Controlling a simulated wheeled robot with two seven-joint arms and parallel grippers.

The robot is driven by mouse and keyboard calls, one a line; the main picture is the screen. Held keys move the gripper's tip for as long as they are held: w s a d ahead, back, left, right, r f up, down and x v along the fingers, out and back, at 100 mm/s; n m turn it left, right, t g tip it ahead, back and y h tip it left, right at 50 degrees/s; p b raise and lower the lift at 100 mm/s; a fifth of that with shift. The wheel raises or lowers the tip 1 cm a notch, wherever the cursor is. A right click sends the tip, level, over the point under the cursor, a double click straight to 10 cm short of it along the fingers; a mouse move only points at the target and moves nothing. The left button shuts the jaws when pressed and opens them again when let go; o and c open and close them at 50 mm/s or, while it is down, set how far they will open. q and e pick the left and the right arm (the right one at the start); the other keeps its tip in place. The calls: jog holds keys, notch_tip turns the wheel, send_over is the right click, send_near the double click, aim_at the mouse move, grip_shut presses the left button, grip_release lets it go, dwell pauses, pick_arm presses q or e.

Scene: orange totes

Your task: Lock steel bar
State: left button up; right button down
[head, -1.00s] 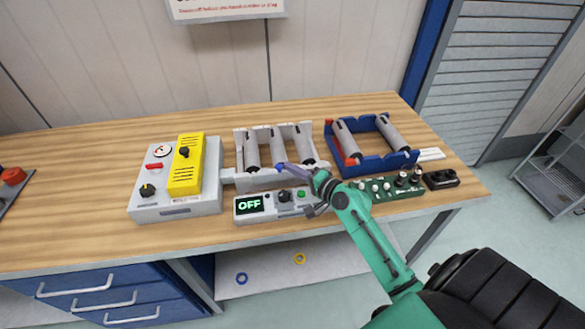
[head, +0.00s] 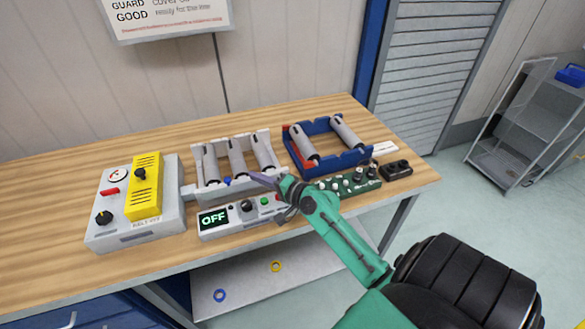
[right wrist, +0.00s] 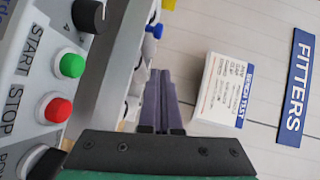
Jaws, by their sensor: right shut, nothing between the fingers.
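The grey roller fixture (head: 212,187) stands on the bench with several steel rollers in it. A grey bar end (head: 187,191) sticks out at its left side. A blue knob (head: 227,181) sits on its front; it also shows in the right wrist view (right wrist: 155,30). My right gripper (head: 254,177) is shut and empty, its purple fingertips just right of the blue knob and apart from it. In the right wrist view its fingers (right wrist: 160,74) lie together, beside the fixture's front. My left gripper is not in view.
A control box (head: 215,219) reading OFF, with green and red buttons in the wrist view, stands in front of the fixture. A grey-and-yellow machine (head: 145,185) stands left. A blue frame with rollers (head: 337,163) and a green board (head: 345,186) stand right.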

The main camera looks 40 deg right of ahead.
jog(key=v, duration=0.2)
jog(key=f+b+v, duration=0.1)
jog(key=v, duration=0.1)
jog(key=shift+s+d, duration=0.1)
jog(key=shift+s, duration=0.05)
jog(key=s+a+f+n+g+h+b, duration=0.1)
jog(key=s+a+f+n+g+h, duration=0.1)
jog(key=s+a+f+n+g, duration=0.45)
jog(key=s+a+f+n+g+h+b, duration=0.15)
jog(key=s+f+n+g, duration=0.3)
jog(key=s+n, duration=0.5)
jog(key=s+d+f+g+h, duration=0.1)
jog(key=s+f, duration=0.1)
jog(key=f, duration=0.9)
jog(key=s+f+g, duration=0.1)
jog(key=s+f, duration=0.1)
jog(key=f, duration=0.9)
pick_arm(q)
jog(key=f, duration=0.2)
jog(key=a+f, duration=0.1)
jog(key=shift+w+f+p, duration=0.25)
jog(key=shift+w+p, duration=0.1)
pick_arm(e)
jog(key=s+d+f+g, duration=0.1)
jog(key=s+d+f, duration=0.2)
jog(key=s+f, duration=1.2)
jog(key=s, duration=0.3)
jog(key=shift+d+f+m+g, duration=0.15)
jog(key=shift+f+m+g, duration=0.15)
